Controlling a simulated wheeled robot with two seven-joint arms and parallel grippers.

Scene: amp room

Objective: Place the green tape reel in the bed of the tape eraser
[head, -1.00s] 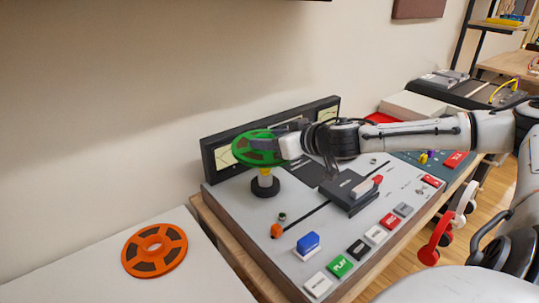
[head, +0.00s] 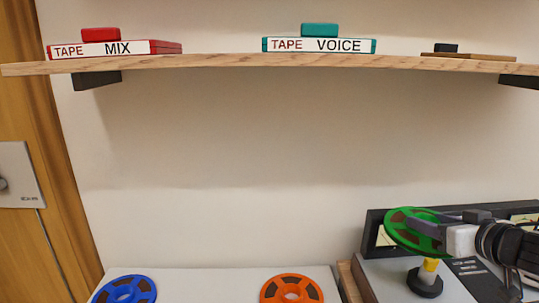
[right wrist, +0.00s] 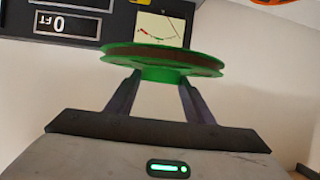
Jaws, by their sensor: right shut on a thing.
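The green tape reel (head: 406,228) is held by my right gripper (head: 440,233) at the right of the head view, above the yellow-topped spindle of the tape machine. In the right wrist view the green reel (right wrist: 160,58) lies across the two fingertips, which are shut on its hub. The reel looks raised clear of the spindle, slightly tilted in the head view. My left gripper is in neither view. I see no tape eraser that I can identify in the current views.
A blue reel (head: 125,290) and an orange reel (head: 291,290) lie on a white surface (head: 210,275). The tape machine (head: 385,275) has a yellow-topped spindle (head: 428,270) and meters behind. A wooden shelf (head: 220,62) above holds a red TAPE MIX box (head: 130,48) and a teal TAPE VOICE box (head: 320,45).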

